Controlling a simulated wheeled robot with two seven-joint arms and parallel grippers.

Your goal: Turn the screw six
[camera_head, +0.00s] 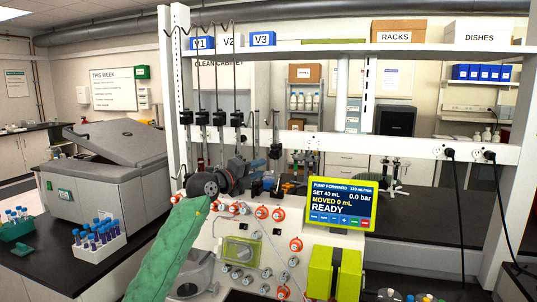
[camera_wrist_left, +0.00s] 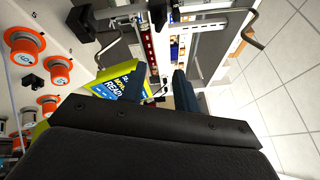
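Several orange screw knobs sit on the white upright panel (camera_head: 225,232) of the cell processor. One knob (camera_head: 262,212) is in the top row and another (camera_head: 296,244) is lower right. In the left wrist view, orange knobs with round labels (camera_wrist_left: 25,40) are at the left, beside the fingers. My left gripper (camera_head: 265,159) is raised above and behind the top row, at the end of my green arm. Its dark fingers (camera_wrist_left: 158,88) are apart, with nothing between them. My right gripper is not in view.
A yellow-green pump display (camera_head: 342,203) reading READY stands right of the knobs. Yellow-green blocks (camera_head: 320,272) are below it. Tube racks (camera_head: 97,248) and a grey machine (camera_head: 100,170) stand at the left.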

